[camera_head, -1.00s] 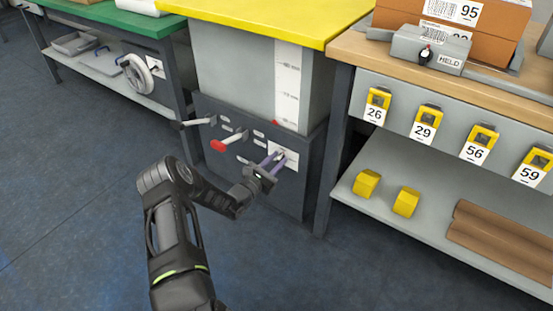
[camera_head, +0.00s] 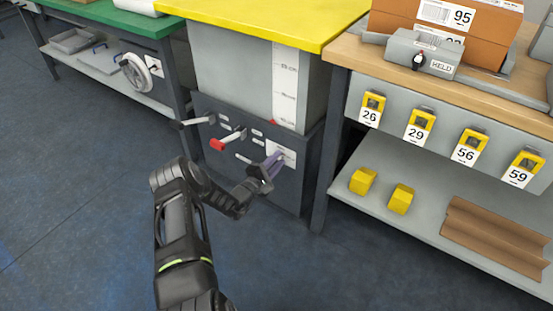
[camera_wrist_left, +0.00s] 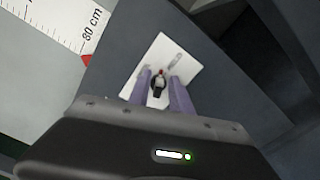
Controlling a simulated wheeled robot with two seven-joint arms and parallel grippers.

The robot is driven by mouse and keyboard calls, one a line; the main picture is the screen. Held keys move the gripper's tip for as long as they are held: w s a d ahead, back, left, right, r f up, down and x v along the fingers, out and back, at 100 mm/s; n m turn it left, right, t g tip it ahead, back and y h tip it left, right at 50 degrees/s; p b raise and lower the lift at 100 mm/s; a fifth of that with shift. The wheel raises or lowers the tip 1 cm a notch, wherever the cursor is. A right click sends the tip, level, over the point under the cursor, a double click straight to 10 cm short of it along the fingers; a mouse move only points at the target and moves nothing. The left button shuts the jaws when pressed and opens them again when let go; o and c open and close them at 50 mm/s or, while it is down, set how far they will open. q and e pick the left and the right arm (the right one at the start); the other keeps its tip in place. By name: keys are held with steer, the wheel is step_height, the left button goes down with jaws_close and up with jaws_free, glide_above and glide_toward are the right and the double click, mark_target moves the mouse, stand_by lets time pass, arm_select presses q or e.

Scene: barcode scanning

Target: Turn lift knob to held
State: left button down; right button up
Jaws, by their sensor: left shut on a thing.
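The lift knob (camera_wrist_left: 158,86) is small and dark with a red mark, on a white plate (camera_wrist_left: 158,52) on the lift's dark front panel. In the head view the white plate (camera_head: 287,154) is partly hidden by my left gripper (camera_head: 273,163). My left gripper's purple fingers (camera_wrist_left: 162,80) are at the plate, one on each side of the knob, shut on it. In the wrist view the gripper is tilted relative to the plate. The plate's lettering is too small to read. My right gripper is not in view.
A red-tipped lever (camera_head: 226,140) and a dark lever (camera_head: 195,121) stick out left of my gripper. The yellow-topped lift (camera_head: 262,22) has a height scale. A grey box (camera_head: 421,56) marked HELD, with its own knob, sits on the right bench. Open floor lies in front.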

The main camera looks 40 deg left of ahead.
arm_select(q)
steer(key=m, duration=0.4)
steer(key=shift+d+f+m+p, duration=0.1)
steer(key=shift+f+m+p, duration=0.2)
steer(key=shift+p, duration=0.05)
stand_by(0.3)
steer(key=c, duration=1.5)
jaws_free()
steer(key=s+p, duration=0.2)
steer(key=s, duration=0.5)
steer(key=shift+s+p, duration=0.4)
